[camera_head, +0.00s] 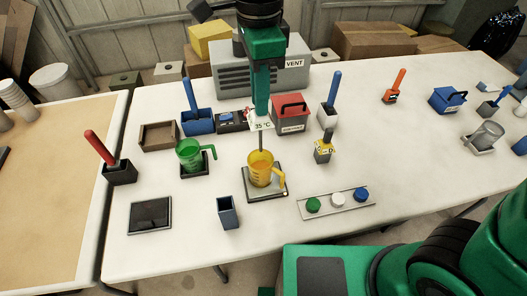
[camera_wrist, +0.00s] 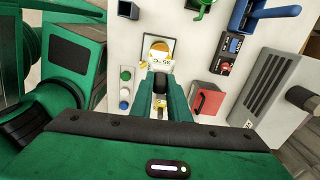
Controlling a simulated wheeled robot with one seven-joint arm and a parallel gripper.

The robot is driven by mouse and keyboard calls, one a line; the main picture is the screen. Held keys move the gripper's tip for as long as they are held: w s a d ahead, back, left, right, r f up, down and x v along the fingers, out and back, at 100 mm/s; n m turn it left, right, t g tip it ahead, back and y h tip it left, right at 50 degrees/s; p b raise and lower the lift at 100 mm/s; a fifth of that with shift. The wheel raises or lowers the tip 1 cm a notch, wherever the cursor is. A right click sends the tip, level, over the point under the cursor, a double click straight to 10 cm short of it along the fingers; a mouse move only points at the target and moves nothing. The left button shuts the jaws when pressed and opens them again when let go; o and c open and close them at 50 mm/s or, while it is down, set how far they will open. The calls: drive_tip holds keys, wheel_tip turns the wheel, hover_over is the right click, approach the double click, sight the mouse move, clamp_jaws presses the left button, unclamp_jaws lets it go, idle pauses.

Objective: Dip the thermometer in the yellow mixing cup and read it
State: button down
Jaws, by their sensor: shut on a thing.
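My gripper (camera_head: 262,108) points down above the yellow mixing cup (camera_head: 262,173). It is shut on the thermometer, whose white display (camera_head: 262,126) reads 35 °C. The thin probe (camera_head: 261,144) hangs straight down and its lower end goes out of sight at the cup's mouth. How deep it sits is hidden. The cup stands upright on a dark-edged square plate (camera_head: 266,198), its handle to the right. In the wrist view the yellow cup (camera_wrist: 157,46) lies just beyond the display (camera_wrist: 163,62) and my fingertips (camera_wrist: 160,76).
A green cup (camera_head: 189,158) stands to the left on a dark plate. A red box (camera_head: 290,114) and a small holder with a yellow label (camera_head: 323,153) are close by on the right. A button strip (camera_head: 336,204) lies in front; bare table surrounds it.

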idle(0.3)
drive_tip(key=shift+r, duration=1.5)
drive_tip(key=shift+f, duration=0.1)
